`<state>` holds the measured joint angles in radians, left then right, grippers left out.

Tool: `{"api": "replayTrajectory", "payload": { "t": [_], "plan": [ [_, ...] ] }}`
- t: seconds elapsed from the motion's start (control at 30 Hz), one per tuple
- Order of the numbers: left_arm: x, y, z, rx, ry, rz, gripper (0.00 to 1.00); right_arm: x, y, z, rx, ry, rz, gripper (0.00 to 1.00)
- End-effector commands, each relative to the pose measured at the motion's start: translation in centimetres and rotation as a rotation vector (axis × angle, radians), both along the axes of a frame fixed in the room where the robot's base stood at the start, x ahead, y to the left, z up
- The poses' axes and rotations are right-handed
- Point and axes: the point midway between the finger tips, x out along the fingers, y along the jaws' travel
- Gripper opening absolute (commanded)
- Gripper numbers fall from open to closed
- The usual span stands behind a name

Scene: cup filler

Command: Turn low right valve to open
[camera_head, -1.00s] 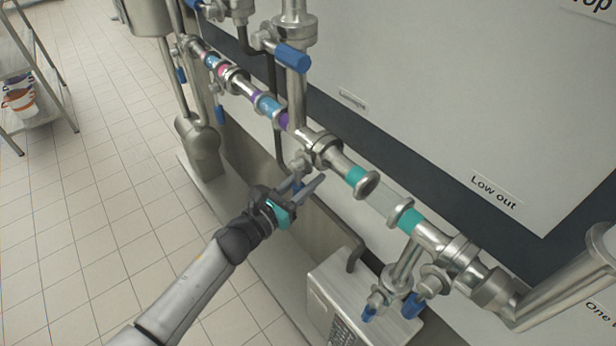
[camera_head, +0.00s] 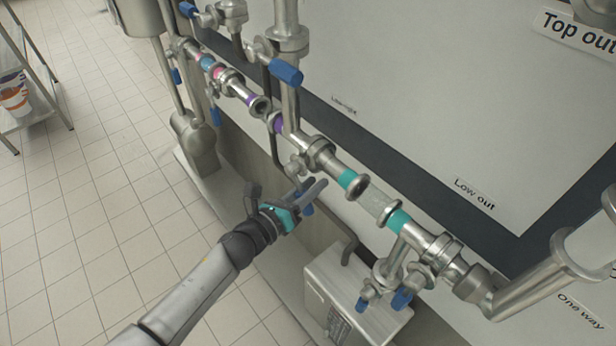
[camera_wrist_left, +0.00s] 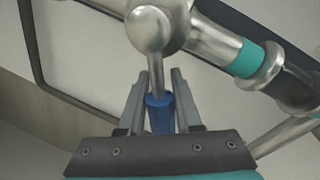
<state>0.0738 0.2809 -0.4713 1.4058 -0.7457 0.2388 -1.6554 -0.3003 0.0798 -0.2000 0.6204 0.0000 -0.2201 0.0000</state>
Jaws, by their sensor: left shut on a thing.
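My left gripper (camera_head: 312,190) is shut on the blue handle (camera_head: 307,209) of a small valve under the lower metal pipe (camera_head: 340,172). In the left wrist view the blue handle (camera_wrist_left: 160,113) stands between the two grey fingers (camera_wrist_left: 160,90). Its metal stem runs up to a rounded valve body (camera_wrist_left: 150,30) below the pipe. In the head view the fingers partly cover the handle. I cannot tell from the frames which way the valve is set. My right gripper is not in view.
Two more blue-handled valves (camera_head: 402,299) hang at the lower right, above a metal box (camera_head: 345,300). Another blue handle (camera_head: 287,72) is on the upright pipe. A "Low out" label (camera_head: 475,193) marks the panel.

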Motion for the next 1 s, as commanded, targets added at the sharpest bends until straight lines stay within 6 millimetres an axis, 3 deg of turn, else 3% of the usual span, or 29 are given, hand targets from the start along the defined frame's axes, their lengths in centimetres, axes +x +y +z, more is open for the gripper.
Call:
{"api": "replayTrajectory", "payload": {
  "t": [0.23, 0.77, 0.8, 1.0],
  "plan": [
    [-0.4, -0.43, 0.44, -0.072, 0.07, -0.001, 0.0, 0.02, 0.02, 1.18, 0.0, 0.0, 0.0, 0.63],
    [-0.49, -0.55, 0.43, -0.095, 0.092, -0.001, 0.0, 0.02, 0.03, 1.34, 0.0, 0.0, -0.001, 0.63],
    [-0.49, -0.54, 0.44, -0.095, 0.092, -0.001, 0.34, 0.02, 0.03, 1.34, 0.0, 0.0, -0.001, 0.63],
    [-0.5, -0.53, 0.42, -0.094, 0.09, -0.001, 0.57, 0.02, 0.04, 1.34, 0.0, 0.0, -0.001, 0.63]
  ]
}}
